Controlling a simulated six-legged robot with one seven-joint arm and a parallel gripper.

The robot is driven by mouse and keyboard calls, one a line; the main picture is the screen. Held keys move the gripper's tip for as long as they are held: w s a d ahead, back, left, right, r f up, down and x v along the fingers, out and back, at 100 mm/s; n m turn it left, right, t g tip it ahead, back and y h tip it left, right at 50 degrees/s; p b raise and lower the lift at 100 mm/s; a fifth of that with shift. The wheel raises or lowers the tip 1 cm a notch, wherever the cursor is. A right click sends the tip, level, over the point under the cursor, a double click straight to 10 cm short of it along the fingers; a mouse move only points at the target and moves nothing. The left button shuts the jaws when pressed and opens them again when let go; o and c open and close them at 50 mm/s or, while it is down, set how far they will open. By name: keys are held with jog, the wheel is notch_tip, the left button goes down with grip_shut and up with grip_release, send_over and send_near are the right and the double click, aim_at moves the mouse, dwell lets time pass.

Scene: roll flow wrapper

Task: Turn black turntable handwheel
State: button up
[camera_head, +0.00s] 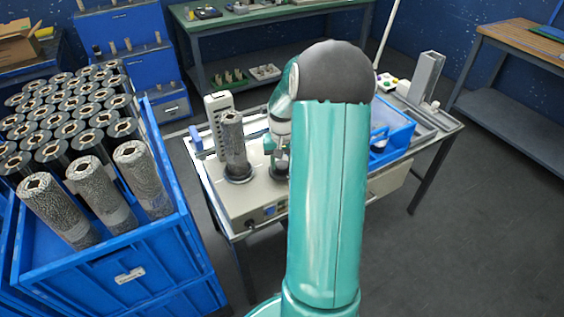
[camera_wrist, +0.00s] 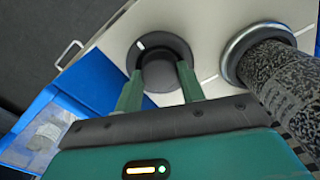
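The black turntable handwheel (camera_wrist: 154,42) is a round dark disc with a raised hub and a white mark on its upper left, set on the pale machine top. It lies at the top middle of the wrist view. In the head view its dark edge (camera_head: 279,174) shows just under my gripper (camera_head: 281,156), mostly hidden by my arm. In the wrist view my gripper (camera_wrist: 160,72) has its two green fingers spread, one on each side of the hub. The fingertips are close to the hub; firm contact cannot be made out.
A speckled roll (camera_wrist: 285,85) stands upright in a ring right of the handwheel, also in the head view (camera_head: 234,147). A blue bin (camera_head: 394,129) sits on the machine's right side. A blue crate (camera_head: 130,275) full of rolls stands at left.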

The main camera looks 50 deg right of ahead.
jog(key=c, duration=0.3)
jog(key=shift+c, duration=0.2)
jog(key=shift+m, duration=0.4)
jog(key=m, duration=0.9)
dwell(0.4)
jog(key=o, duration=1)
